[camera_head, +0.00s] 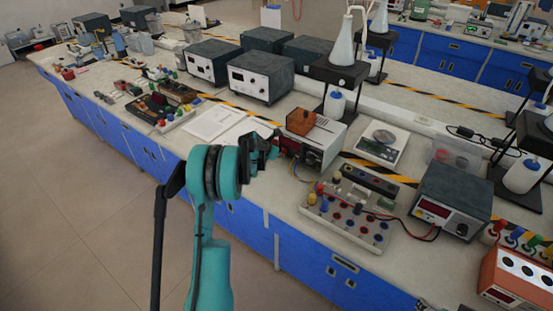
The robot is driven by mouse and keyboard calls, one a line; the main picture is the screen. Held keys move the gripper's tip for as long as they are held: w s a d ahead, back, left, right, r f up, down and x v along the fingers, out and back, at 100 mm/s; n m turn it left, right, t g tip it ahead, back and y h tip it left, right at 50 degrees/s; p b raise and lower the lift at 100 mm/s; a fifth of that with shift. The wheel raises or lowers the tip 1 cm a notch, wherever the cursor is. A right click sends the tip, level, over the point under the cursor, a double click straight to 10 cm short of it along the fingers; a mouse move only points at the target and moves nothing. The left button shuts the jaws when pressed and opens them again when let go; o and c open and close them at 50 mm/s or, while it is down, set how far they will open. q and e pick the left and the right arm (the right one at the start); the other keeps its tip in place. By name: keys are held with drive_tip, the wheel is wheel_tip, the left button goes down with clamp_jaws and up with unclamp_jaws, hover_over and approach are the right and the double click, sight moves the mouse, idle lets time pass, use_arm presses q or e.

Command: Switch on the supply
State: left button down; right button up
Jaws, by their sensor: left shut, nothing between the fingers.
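A white box-shaped unit (325,143) with a red display on its front looks like the supply. It stands on the bench at the middle, with an orange-brown block (301,120) on top. My left gripper (274,143) is shut and empty. It is in front of the unit's left front side and hides part of that front. I cannot tell whether the fingertips touch the panel, and the switch is not clear to see. A dark grey unit (455,193) with a red display stands farther right. My right gripper is not in view.
A board with colored sockets and wires (347,217) lies right of the gripper. A scale (383,142) is behind it. Open papers (213,122) lie left of the white unit. Dark grey instruments (262,76) stand behind. The floor at left is clear.

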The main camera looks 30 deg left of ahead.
use_arm(q)
drive_tip(key=shift+w+f, duration=0.2)
drive_tip(key=shift+w, duration=0.15)
drive_tip(key=shift+r, duration=0.2)
drive_tip(key=shift+r+p, duration=0.35)
drive_tip(key=shift+r, duration=0.4)
drive_tip(key=shift+s, duration=0.1)
